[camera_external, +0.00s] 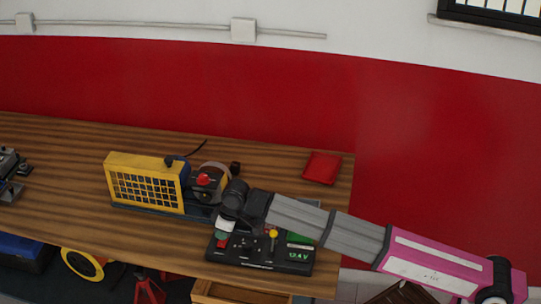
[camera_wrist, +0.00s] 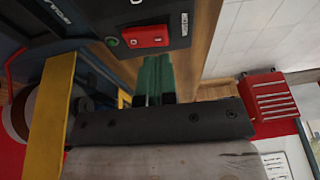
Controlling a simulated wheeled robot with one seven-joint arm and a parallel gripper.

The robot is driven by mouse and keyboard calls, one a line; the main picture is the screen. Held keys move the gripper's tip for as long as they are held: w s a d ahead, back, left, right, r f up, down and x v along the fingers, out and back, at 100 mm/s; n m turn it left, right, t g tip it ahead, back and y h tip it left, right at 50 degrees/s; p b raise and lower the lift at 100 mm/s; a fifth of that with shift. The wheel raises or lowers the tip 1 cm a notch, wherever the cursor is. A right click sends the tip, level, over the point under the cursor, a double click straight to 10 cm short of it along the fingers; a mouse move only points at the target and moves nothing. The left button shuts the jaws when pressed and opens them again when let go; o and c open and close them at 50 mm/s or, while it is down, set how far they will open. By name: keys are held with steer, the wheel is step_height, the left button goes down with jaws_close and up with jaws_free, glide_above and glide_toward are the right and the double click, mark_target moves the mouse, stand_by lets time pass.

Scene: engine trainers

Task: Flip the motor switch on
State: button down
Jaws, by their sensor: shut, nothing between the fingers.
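The engine trainer (camera_external: 146,183) stands on the wooden bench, with a yellow mesh guard. A black control panel (camera_external: 262,262) with a lit voltage display is at its front right. In the wrist view a red switch piece (camera_wrist: 148,37) with a green round button beside it sits on a dark panel at the top; I cannot tell its on or off position. My gripper (camera_wrist: 157,62) is shut and empty, its two greenish fingers side by side just below the red piece in the picture. I cannot tell whether they touch it. In the external view my wrist hides part of the trainer and panel.
A red cloth-like item (camera_external: 322,167) lies at the bench's right end. A yellow knob (camera_external: 272,234) stands up from the panel. A red tool chest (camera_wrist: 272,97) shows at the right of the wrist view.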

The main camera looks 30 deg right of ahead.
mark_target(221, 245)
steer(key=shift+s+a+f, duration=0.1)
steer(key=shift+s+f, duration=0.05)
steer(key=shift+f, duration=0.9)
steer(key=shift+s+a+f+t+h, duration=0.2)
steer(key=shift+f+t+h, duration=0.1)
steer(key=shift+f+h, duration=0.15)
steer(key=shift+w, duration=0.1)
steer(key=shift+d+r, duration=0.1)
steer(key=shift+w+d+r, duration=0.25)
steer(key=shift+w+d, duration=0.25)
steer(key=shift+w, duration=0.05)
steer(key=r, duration=0.4)
steer(key=shift+s+a+r, duration=0.2)
steer(key=shift+a+r, duration=0.05)
steer(key=shift+a, duration=0.05)
steer(key=s+a+v, duration=0.1)
steer(key=v, duration=0.8)
steer(key=shift+s, duration=0.3)
